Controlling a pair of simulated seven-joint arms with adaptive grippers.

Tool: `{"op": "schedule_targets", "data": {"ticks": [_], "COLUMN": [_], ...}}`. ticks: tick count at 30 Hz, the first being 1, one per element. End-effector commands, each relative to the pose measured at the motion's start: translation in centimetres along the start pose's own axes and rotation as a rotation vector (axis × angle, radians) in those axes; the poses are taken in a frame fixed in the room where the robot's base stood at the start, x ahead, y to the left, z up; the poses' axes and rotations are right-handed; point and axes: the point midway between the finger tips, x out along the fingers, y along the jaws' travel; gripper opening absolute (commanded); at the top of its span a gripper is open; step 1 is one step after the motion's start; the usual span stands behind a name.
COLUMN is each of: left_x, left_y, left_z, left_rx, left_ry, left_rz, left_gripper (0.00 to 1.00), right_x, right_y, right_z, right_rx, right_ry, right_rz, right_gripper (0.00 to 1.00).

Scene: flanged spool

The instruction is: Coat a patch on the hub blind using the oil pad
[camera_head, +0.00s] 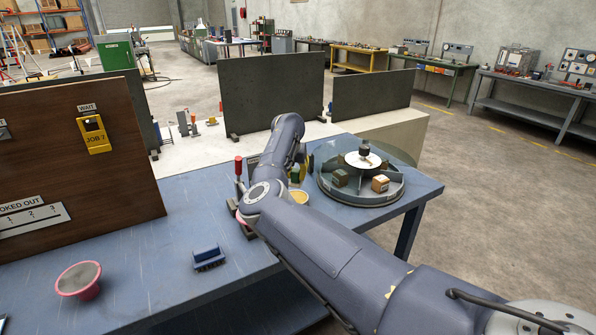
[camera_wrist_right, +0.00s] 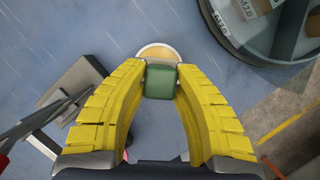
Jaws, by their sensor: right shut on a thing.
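My right gripper (camera_wrist_right: 160,85) has its yellow fingers shut on a green pad (camera_wrist_right: 161,81). The pad is in front of a round, pale-centred dish (camera_wrist_right: 157,51) in the right wrist view; whether they touch I cannot tell. In the head view the dish (camera_head: 299,197) shows beside my arm, which mostly hides the right gripper (camera_head: 297,173). The flanged spool (camera_head: 361,193) stands to the right on the blue table, with a clear upper flange, a white disc and a dark knob at its hub (camera_head: 364,150). The hub's far side is hidden. My left gripper is out of view.
Cardboard boxes (camera_head: 381,183) sit in the spool's compartments. A red-handled tool (camera_head: 238,166) stands left of my arm. A blue brush-like block (camera_head: 208,258) and a pink bowl (camera_head: 79,279) are on the table's front left. A brown board (camera_head: 80,165) rises at left.

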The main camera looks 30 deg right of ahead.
Motion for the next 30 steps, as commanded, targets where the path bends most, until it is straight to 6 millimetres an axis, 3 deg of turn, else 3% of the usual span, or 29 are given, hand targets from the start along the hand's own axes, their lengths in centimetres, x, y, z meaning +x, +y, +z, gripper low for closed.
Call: {"op": "schedule_targets", "data": {"ticks": [15,30], "left_x": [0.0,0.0], "left_y": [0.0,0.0], "left_z": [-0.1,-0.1], "left_rx": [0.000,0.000], "left_ry": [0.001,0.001], "left_rz": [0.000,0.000], "left_gripper": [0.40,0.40], "right_x": [3.8,4.7], "right_y": [-0.1,-0.1], "right_z": [-1.6,-2.0], "right_rx": [0.001,0.002], "right_ry": [0.001,0.000], "right_rz": [-0.001,0.000], "right_gripper": [0.01,0.01]}}
